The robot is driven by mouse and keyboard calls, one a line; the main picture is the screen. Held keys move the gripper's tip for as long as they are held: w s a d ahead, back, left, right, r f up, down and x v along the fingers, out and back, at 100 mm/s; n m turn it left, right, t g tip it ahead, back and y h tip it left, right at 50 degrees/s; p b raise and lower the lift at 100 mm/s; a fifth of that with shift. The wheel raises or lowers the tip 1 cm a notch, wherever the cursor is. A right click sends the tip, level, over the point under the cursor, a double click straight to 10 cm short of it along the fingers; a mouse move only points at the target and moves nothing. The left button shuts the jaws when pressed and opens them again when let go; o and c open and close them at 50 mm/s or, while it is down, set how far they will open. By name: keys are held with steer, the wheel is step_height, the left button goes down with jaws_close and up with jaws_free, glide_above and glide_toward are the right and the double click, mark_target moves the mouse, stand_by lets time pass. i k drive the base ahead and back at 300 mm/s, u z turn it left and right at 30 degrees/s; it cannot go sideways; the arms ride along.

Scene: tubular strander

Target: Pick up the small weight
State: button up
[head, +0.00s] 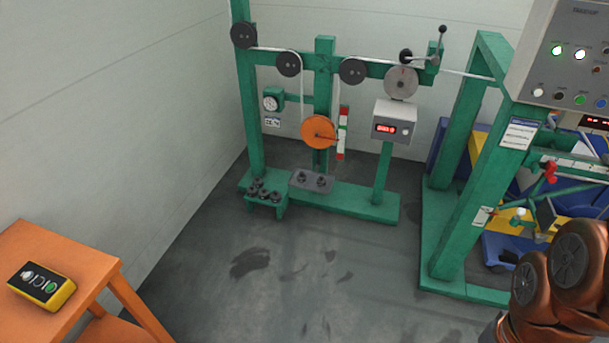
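Several small dark weights (263,194) sit close together on a low green stand (281,209) at the foot of the green frame, in the middle of the head view. Two more dark weight-like pieces (320,181) stand on a grey plate (298,187) just right of it. They are too small in the picture for me to tell which is the small weight. My gripper is not in view. Brown rounded links of what looks like my arm fill the lower right corner, far from the weights.
The green frame (246,110) carries dark pulleys, an orange wheel (318,131) and a display box (394,122). A green machine (462,200) stands right. The grey floor between is clear.

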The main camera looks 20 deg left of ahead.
mark_target(302, 177)
steer(key=u, duration=1.7)
steer(key=i, duration=3.3)
steer(key=z, duration=1.55)
